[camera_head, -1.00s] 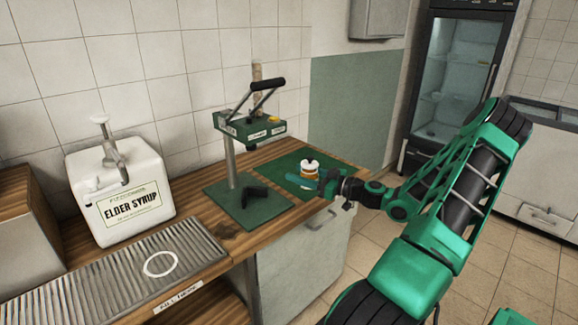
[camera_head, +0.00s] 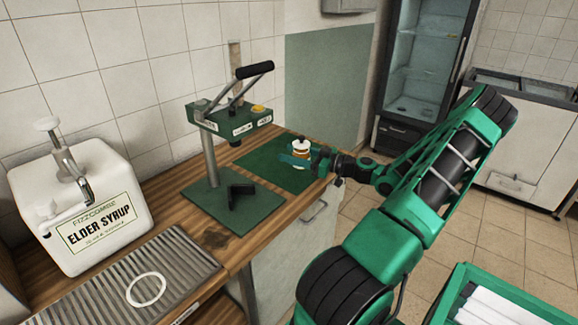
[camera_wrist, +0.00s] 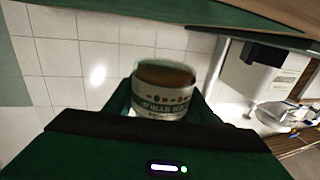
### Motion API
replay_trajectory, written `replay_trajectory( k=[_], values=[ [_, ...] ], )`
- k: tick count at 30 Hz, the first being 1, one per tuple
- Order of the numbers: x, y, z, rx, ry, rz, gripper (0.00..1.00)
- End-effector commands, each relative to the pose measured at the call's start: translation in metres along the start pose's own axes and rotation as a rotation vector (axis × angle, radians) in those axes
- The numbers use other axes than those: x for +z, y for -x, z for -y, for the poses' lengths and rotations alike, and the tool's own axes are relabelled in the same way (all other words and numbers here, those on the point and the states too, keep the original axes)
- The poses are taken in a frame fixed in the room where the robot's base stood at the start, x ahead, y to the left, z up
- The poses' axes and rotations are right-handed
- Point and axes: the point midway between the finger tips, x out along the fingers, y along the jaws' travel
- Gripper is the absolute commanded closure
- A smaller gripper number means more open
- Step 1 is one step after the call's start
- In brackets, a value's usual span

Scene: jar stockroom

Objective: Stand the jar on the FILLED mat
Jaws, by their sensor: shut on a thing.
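The jar (camera_head: 301,145) is small and amber, with a white band and a dark top in the head view. It shows in the wrist view (camera_wrist: 163,98) between the two fingers, its label upside down in that picture. My gripper (camera_head: 298,158) is shut on it from the right side. The jar looks upright and is over the green mat (camera_head: 263,162) at the counter's far end. I cannot tell whether its base touches the mat. No lettering on this mat is readable, so I cannot confirm it is the FILLED mat.
A green lever press (camera_head: 232,122) on its base plate stands left of the mat. A white elder syrup dispenser (camera_head: 92,205) and a ribbed drip tray (camera_head: 185,265) with a white ring (camera_head: 146,290) are further left. A green crate (camera_head: 497,298) is at lower right.

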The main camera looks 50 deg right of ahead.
Motion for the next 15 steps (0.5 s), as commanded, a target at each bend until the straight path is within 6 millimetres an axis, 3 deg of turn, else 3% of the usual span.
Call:
replay_trajectory(
  k=[7,15],
  values=[
    [0.015,0.001,-0.001,0.001,-0.001,-0.001,0.83],
    [0.047,0.002,-0.002,0.003,0.000,-0.001,0.83]
  ],
)
